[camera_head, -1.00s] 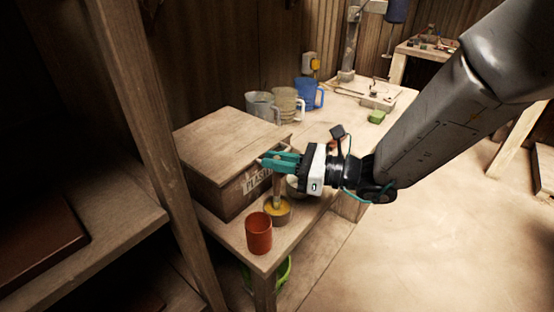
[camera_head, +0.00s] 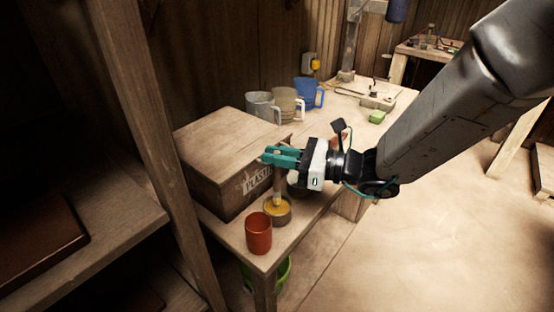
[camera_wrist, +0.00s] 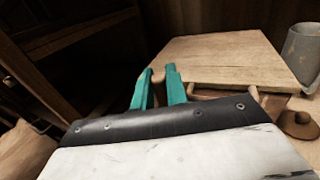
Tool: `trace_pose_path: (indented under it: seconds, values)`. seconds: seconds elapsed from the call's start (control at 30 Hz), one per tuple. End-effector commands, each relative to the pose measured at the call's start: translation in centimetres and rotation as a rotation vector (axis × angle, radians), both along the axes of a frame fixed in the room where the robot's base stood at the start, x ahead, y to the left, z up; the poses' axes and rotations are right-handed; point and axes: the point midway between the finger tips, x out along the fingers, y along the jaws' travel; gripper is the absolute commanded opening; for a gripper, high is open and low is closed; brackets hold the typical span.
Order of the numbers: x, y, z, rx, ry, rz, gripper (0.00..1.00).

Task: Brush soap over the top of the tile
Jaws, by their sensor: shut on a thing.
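My gripper (camera_head: 268,156) is at the front right corner of a wooden box marked "PLAST…". In the wrist view the fingers (camera_wrist: 160,78) show with a bit of wood between the tips. The press (camera_head: 378,102) stands at the far end of the bench; I cannot make out the tile on it.
The box (camera_head: 228,146) stands close left of the gripper. A red cup (camera_head: 258,234) is in front of the tin. A grey jug (camera_head: 262,106), a beige jug (camera_head: 287,102) and a blue jug (camera_head: 308,92) line the wall. A green block (camera_head: 377,117) lies near the press.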

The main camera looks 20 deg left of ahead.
Motion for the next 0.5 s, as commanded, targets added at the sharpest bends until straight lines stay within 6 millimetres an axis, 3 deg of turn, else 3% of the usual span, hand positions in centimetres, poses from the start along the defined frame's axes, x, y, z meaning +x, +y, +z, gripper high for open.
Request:
trace_pose_path:
  seconds: [0.5]
  values:
    - [0.0,0.0,4.4,0.003,-0.003,0.0,0.0]
